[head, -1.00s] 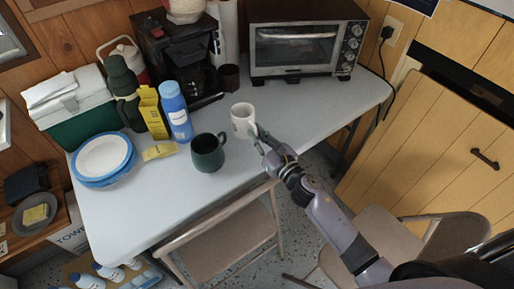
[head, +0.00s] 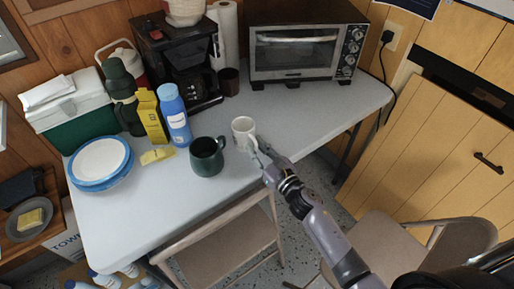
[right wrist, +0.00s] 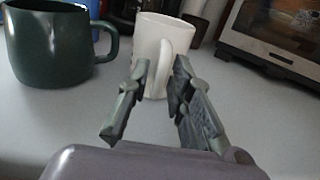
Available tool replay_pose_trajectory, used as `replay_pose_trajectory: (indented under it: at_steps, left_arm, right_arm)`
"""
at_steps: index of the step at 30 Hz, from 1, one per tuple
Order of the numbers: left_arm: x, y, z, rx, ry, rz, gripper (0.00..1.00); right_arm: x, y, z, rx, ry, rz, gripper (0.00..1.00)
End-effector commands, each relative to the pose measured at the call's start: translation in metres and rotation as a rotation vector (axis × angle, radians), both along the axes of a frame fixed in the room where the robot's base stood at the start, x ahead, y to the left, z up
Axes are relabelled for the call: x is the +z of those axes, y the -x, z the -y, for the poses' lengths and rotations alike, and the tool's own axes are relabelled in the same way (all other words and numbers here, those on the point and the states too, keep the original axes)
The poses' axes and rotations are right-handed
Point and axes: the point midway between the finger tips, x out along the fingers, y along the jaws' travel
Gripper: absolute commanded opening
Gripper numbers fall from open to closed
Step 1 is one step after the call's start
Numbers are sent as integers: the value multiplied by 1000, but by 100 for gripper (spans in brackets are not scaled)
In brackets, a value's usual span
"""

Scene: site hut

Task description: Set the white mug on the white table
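The white mug (head: 242,129) is upright at the white table (head: 150,210), right of the dark green mug (head: 207,157), and looks to be resting on the top. My right gripper (head: 258,157) is at its near right side. In the right wrist view the white mug (right wrist: 155,38) has its handle towards me, between the fingers of my right gripper (right wrist: 160,68). The fingers stand apart, with a gap showing beside the handle, and I see no firm grip. The dark green mug (right wrist: 48,45) is at the left there. My left gripper is not in view.
A toaster oven (head: 307,50) and a coffee maker (head: 180,60) stand at the back. A blue bottle (head: 174,115), a yellow carton (head: 151,115) and stacked plates (head: 100,162) are to the left. The table's right part is clear. Chairs stand at the near edge.

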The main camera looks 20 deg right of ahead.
Motion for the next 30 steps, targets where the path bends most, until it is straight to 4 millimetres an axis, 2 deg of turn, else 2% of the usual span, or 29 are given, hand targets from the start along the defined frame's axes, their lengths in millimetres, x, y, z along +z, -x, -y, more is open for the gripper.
replay_pose_trajectory:
  at_steps: [10,14,18,24,30]
  left_arm:
    - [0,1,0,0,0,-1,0]
    - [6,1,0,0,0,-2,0]
    - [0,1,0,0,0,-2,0]
    - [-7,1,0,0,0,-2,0]
    - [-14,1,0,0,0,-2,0]
  right_arm:
    - [0,0,0,0,0,0,28]
    - [6,0,0,0,0,0,28]
    - [0,21,7,-1,1,-4,28]
    - [0,64,21,0,1,-3,28]
    - [0,98,32,0,1,-2,28]
